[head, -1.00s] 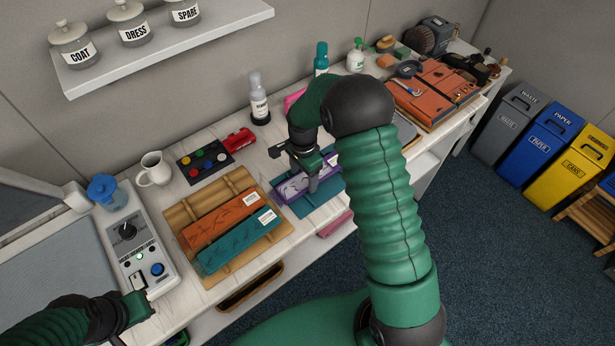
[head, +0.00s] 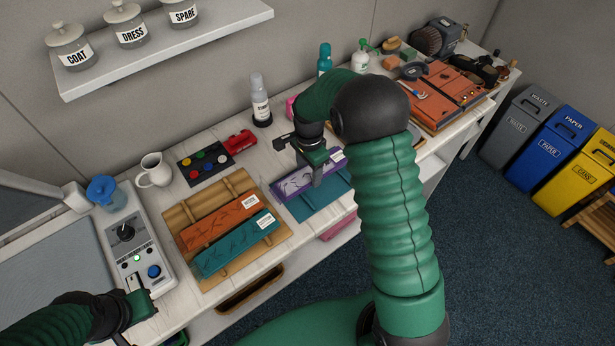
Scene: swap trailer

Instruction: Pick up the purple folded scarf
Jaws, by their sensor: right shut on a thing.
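The purple folded scarf (head: 292,184) has a dark line pattern and a white label at its right end. It is above or on a teal mat (head: 328,200) at the middle of the bench; I cannot tell how high it is. My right gripper (head: 316,182) points down and is shut on the scarf near its middle, hiding part of it. My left gripper (head: 142,306) is at the lower left, over the bench's front by the control box; its fingers are too small to read.
An orange folded scarf (head: 215,222) and a teal folded scarf (head: 236,243) lie on a wooden board (head: 185,212) to the left. A control box (head: 140,250) is at left.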

